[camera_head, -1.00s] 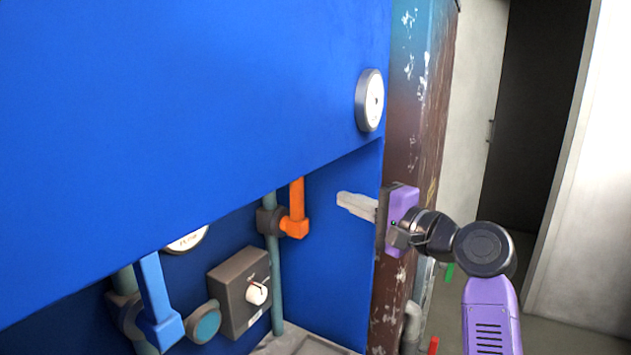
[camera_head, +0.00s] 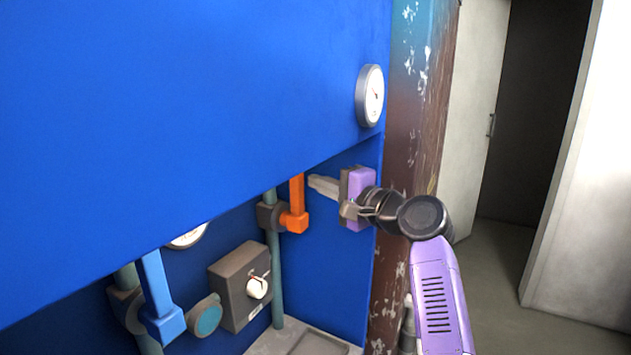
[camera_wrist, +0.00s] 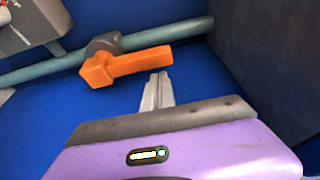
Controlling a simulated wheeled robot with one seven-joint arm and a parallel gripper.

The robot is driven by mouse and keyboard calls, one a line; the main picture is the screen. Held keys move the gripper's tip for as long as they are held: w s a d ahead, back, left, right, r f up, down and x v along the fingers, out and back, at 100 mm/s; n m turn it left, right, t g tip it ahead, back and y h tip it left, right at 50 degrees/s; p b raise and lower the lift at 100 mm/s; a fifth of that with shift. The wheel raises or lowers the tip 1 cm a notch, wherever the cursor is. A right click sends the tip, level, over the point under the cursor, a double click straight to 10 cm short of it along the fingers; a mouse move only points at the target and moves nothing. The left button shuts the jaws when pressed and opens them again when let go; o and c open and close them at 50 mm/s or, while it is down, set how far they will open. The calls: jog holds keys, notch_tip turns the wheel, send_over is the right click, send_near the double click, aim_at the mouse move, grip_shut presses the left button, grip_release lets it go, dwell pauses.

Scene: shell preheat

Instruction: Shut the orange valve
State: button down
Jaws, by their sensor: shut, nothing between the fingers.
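The orange valve handle (camera_head: 297,205) stands upright beside a teal vertical pipe (camera_head: 276,270), joined to it by a dark grey valve body (camera_head: 268,216). My gripper (camera_head: 312,183) is shut and empty, its fingertips just right of the handle's upper part in the head view. In the wrist view the orange handle (camera_wrist: 130,64) lies across the picture, with its free end near my fingertips (camera_wrist: 158,76). A small gap seems to show between them; contact cannot be told for sure.
A blue valve handle (camera_head: 157,300) and a grey box with a white knob (camera_head: 240,285) are to the left. A blue panel (camera_head: 200,110) overhangs the recess. A gauge (camera_head: 370,96) is at upper right. A worn brown post (camera_head: 405,150) bounds the recess on the right.

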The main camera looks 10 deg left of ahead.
jog(key=shift+w+a, duration=0.45)
jog(key=shift+a, duration=0.1)
jog(key=shift+s, duration=0.15)
jog(key=n+b, duration=0.1)
jog(key=s+b, duration=0.1)
jog(key=b, duration=0.1)
jog(key=s+n+b, duration=0.1)
jog(key=shift+a+f+n+y, duration=0.25)
jog(key=shift+a+n+y, duration=0.05)
jog(key=shift+a, duration=0.1)
jog(key=s+a+f+n+g+y+b, duration=0.3)
jog(key=s+f+n+y+b, duration=0.2)
jog(key=n+b, duration=1.2)
jog(key=s+f+b, duration=0.2)
jog(key=s+b, duration=0.1)
jog(key=b, duration=0.4)
jog(key=shift+s+f+n+y+b, duration=0.25)
jog(key=shift+s+n+y+b, duration=0.05)
jog(key=shift+n+b, duration=0.1)
jog(key=shift+a+f, duration=0.1)
jog(key=shift+f, duration=0.15)
